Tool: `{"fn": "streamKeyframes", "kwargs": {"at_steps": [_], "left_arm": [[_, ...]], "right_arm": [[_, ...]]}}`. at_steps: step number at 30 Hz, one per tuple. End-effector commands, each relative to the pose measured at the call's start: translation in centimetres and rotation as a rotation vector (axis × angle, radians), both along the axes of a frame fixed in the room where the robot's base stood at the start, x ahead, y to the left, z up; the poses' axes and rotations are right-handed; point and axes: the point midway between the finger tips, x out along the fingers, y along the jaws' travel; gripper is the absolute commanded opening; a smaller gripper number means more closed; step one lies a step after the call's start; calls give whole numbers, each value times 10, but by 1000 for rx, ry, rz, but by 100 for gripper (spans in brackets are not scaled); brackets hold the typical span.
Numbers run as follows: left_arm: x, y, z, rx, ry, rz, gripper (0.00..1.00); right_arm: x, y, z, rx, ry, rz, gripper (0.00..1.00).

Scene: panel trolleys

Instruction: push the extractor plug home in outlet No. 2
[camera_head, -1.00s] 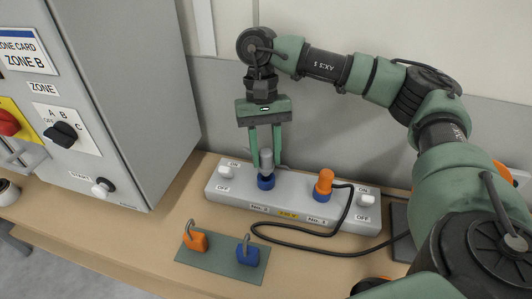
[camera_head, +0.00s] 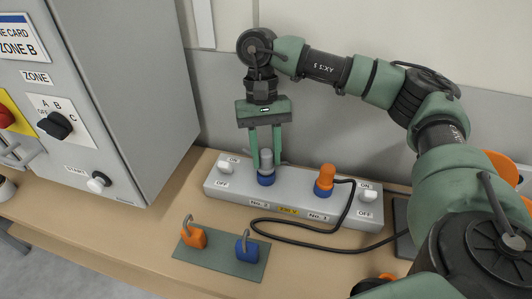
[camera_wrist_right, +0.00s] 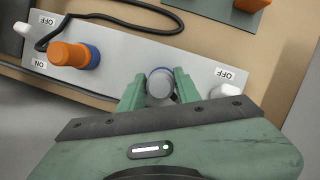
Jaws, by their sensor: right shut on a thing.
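The grey extractor plug (camera_head: 266,160) stands upright at the blue socket of outlet No. 2 (camera_head: 266,179) on the grey outlet strip (camera_head: 230,190). I cannot tell whether it is fully seated. My right gripper (camera_head: 266,158) points down over it, its green fingers shut on the plug's sides. In the right wrist view the plug's round grey top (camera_wrist_right: 160,84) sits between the fingertips (camera_wrist_right: 160,90). My left gripper is not in view.
An orange plug (camera_head: 325,178) with a black cable stands in outlet No. 1. White ON/OFF switches (camera_head: 226,167) sit at the strip's ends. Orange (camera_head: 194,237) and blue (camera_head: 246,250) padlocks lie on a green mat in front. A grey cabinet (camera_head: 130,100) stands at left.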

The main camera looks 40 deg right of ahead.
Motion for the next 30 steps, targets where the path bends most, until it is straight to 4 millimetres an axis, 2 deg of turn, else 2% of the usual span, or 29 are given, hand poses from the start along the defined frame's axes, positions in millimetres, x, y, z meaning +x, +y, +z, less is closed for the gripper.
{"fn": "streamKeyframes", "kwargs": {"at_steps": [7, 8, 10, 20, 30], "left_arm": [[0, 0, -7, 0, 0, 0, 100], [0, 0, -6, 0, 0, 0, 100], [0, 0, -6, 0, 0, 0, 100], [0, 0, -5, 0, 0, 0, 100], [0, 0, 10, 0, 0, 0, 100]], "right_arm": [[0, 0, -8, 0, 0, 0, 0], [0, 0, -7, 0, 0, 0, 38], [0, 0, -6, 0, 0, 0, 57], [0, 0, -5, 0, 0, 0, 58], [7, -3, 20, 0, -1, -1, 58]]}}
